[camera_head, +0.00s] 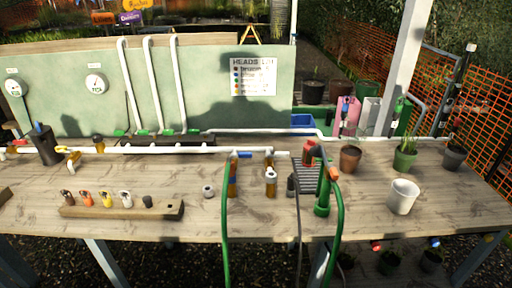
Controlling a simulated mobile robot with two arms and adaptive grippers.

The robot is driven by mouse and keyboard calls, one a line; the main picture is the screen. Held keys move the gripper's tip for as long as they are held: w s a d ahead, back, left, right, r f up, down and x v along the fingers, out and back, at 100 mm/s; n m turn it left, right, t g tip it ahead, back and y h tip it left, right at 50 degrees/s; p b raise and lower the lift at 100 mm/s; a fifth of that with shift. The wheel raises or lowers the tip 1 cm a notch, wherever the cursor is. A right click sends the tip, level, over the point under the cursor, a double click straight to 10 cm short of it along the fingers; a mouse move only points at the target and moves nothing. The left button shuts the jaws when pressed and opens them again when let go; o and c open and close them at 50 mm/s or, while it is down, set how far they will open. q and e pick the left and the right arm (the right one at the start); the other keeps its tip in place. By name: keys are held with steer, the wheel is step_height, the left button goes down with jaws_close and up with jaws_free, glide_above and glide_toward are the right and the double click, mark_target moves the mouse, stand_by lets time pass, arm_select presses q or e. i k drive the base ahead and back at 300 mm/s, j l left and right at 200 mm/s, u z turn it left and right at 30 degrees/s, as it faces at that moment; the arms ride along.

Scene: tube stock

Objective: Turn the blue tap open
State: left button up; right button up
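A blue tap handle (243,155) shows near the middle of the table, close to the white pipe (180,150) that runs along it. The handle looks roughly in line with the pipe, but it is small and I cannot tell its exact setting. An orange and blue fitting (232,180) sits below it, where a green hose (226,235) hangs down over the front edge. Neither of my grippers is in view, so nothing is seen touching the tap.
A wooden rack (120,210) holds several coloured nozzles. A green standpipe (322,195) with a hose stands right of the tap. A white pot (403,197) and plant pots are farther right.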

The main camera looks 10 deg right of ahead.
mark_target(241, 155)
steer(key=i+j+z, duration=0.2)
steer(key=i+z, duration=0.25)
steer(key=i+j+z, duration=0.4)
steer(key=k+l, duration=0.05)
steer(key=l, duration=0.05)
